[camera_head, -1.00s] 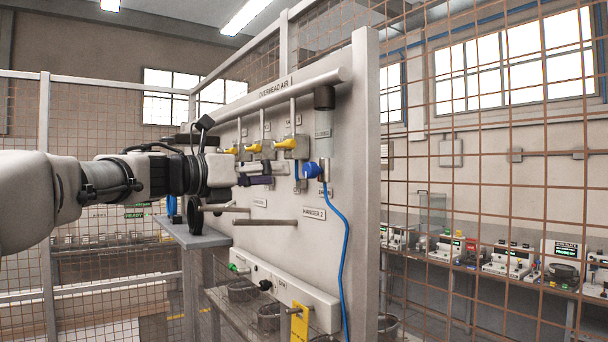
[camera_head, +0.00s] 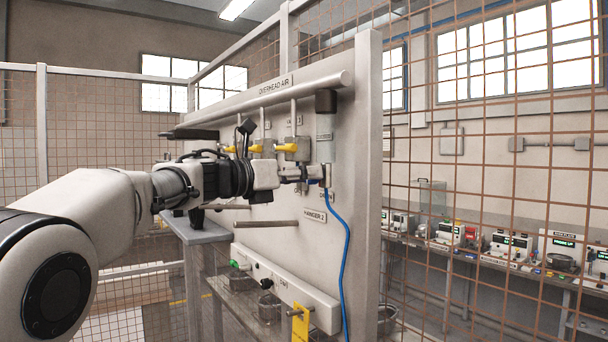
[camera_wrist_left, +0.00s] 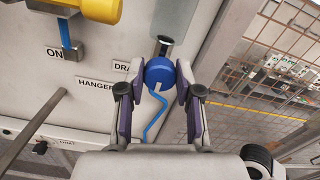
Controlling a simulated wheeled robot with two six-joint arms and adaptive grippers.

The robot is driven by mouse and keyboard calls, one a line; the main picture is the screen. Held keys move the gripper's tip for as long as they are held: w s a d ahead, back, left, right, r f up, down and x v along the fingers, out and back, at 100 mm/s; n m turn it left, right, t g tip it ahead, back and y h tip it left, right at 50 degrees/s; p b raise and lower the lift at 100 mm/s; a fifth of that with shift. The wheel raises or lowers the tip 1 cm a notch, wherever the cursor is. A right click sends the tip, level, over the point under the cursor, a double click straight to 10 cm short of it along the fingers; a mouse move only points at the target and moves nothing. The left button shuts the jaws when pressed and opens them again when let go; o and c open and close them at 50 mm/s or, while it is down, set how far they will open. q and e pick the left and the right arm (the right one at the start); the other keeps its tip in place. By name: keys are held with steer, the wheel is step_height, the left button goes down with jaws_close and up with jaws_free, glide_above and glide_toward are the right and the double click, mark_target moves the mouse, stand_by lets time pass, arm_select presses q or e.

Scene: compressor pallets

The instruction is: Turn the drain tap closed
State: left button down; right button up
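The drain tap (camera_wrist_left: 159,73) is a round blue knob below a grey pipe end on the panel, beside a partly hidden "DRA..." label. My left gripper (camera_wrist_left: 160,75) has one finger on each side of the knob in the left wrist view. The fingers stand apart, and I cannot tell whether they touch it. In the head view my left gripper (camera_head: 306,173) reaches the panel under the vertical grey cylinder (camera_head: 325,135) and mostly hides the tap. My right gripper is not in view.
A blue hose (camera_head: 346,245) hangs below the tap. Yellow valve handles (camera_head: 287,147) sit to its left. A peg (camera_head: 266,224) sticks out of the panel (camera_head: 350,210) below my wrist. Wire mesh fencing (camera_head: 460,220) stands to the right.

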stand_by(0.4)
arm_select(q)
steer(key=shift+w+f+n, duration=0.1)
steer(key=shift+f+n, duration=0.05)
steer(key=shift+n, duration=8.85)
steer(key=c, duration=0.8)
jaws_free()
steer(key=shift+o, duration=0.2)
steer(key=shift+w, duration=0.1)
